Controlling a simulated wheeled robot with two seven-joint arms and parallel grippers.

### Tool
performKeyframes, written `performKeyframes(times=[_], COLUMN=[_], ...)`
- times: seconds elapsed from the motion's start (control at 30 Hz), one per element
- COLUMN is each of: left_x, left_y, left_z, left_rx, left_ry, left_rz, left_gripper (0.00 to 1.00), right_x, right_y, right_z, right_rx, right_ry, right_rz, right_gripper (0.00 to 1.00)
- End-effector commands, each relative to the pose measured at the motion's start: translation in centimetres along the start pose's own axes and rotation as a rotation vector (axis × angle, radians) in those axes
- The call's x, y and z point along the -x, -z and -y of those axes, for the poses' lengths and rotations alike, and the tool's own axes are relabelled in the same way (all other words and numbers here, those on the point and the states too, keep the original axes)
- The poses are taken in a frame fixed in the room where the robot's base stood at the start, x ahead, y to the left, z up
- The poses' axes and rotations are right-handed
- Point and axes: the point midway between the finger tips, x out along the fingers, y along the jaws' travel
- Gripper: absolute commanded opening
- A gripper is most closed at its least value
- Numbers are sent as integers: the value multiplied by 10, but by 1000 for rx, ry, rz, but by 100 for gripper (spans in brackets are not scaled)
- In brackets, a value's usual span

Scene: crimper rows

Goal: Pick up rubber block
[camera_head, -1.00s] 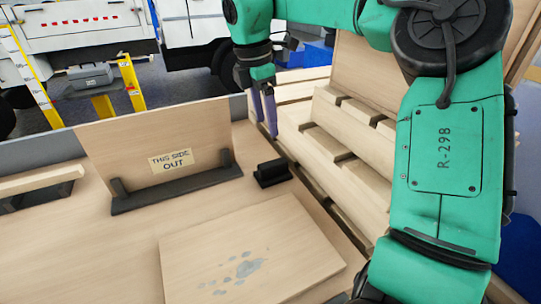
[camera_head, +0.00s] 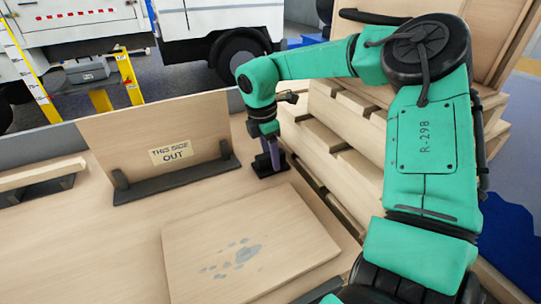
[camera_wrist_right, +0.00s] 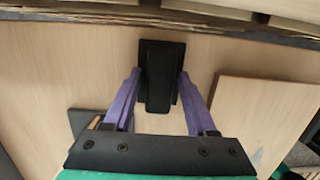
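The black rubber block (camera_head: 262,169) stands on the wooden table behind the flat board. It also shows in the right wrist view (camera_wrist_right: 160,85), as a black upright part on a wider dark base. My right gripper (camera_head: 272,158) points down at the block and partly hides it in the head view. In the right wrist view its purple fingers (camera_wrist_right: 159,75) are apart, one on each side of the block, with small gaps visible. I cannot tell how far down the fingers reach. My left gripper is not in view.
A flat wooden board (camera_head: 215,275) with grey smudges lies in front of the block. An upright panel (camera_head: 140,135) labelled "THIS SIDE OUT" stands in a dark holder (camera_head: 180,178) to the left. Stepped wooden slats (camera_head: 345,140) rise close on the right.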

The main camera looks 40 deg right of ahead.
Motion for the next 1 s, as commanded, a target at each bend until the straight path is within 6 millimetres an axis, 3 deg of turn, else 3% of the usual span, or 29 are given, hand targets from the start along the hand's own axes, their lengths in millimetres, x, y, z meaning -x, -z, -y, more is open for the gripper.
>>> performKeyframes(times=[0.03, 0.1, 0.13, 0.47, 0.8, 1.0], left_x=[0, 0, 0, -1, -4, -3], left_y=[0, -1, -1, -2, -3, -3], left_z=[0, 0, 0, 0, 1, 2], left_rx=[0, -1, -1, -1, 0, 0], left_ry=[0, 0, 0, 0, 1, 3], left_rz=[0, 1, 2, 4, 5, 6], left_gripper=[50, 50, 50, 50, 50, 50], right_x=[0, 0, 0, 6, 84, 101], right_y=[0, 0, 0, -1, -13, -15], right_z=[0, 0, 0, -1, -1, 0], right_rx=[0, 0, 0, 0, -1, 0], right_ry=[0, 0, 0, -4, -5, -2], right_rz=[0, 0, 0, 1, 2, 0], right_gripper=[33, 6, 0, 0, 0, 0])
